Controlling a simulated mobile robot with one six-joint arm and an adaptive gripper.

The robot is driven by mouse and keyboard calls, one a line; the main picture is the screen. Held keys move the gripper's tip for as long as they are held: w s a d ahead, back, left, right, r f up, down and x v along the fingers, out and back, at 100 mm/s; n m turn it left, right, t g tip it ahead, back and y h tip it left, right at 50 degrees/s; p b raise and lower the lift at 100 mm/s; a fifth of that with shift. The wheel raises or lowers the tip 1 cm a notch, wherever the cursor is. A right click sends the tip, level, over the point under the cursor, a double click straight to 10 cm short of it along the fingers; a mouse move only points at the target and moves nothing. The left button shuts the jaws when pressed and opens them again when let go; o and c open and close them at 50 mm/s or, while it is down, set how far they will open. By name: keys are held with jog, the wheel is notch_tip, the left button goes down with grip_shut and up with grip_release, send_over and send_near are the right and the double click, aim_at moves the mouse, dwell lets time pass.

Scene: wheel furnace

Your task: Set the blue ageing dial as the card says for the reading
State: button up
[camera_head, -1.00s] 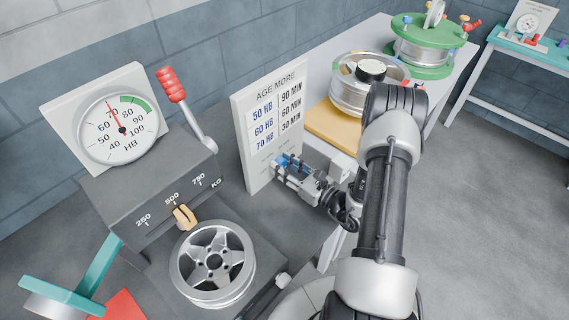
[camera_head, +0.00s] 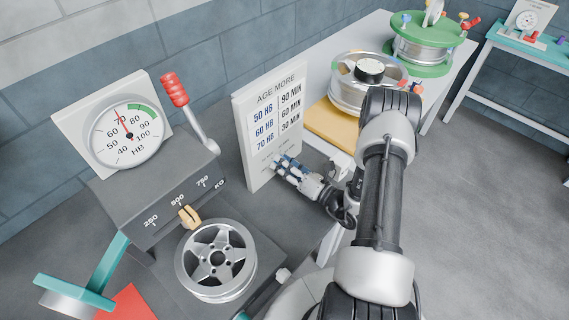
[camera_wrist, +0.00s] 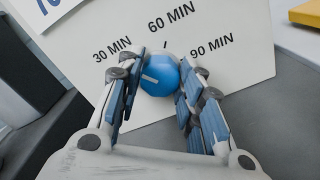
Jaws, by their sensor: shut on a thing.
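The blue ageing dial (camera_wrist: 162,74) sits on the lower part of the white card board, below an arc marked 30, 60 and 90 MIN. Its white line points left, toward the 30 MIN side. My gripper (camera_wrist: 158,88) has its fingers on both sides of the dial; it also shows at the board in the head view (camera_head: 281,162). The card (camera_head: 272,112) reads AGE MORE: 50 HB 90 MIN, 60 HB 60 MIN, 70 HB 30 MIN. The gauge (camera_head: 123,145) marked HB has its red needle near 70. The 30 MIN tick is hidden by a finger.
The grey tester has a red-handled lever (camera_head: 174,90), a tan knob (camera_head: 189,216) near 500 KG and a wheel (camera_head: 216,262) before it. Open floor (camera_head: 500,210) lies at right.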

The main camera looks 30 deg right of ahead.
jog(key=shift+w+d+r, duration=0.1)
jog(key=shift+r, duration=0.1)
jog(key=o, duration=1.1)
jog(key=shift+f, duration=0.1)
jog(key=shift+c, duration=0.2)
jog(key=v, duration=1.2)
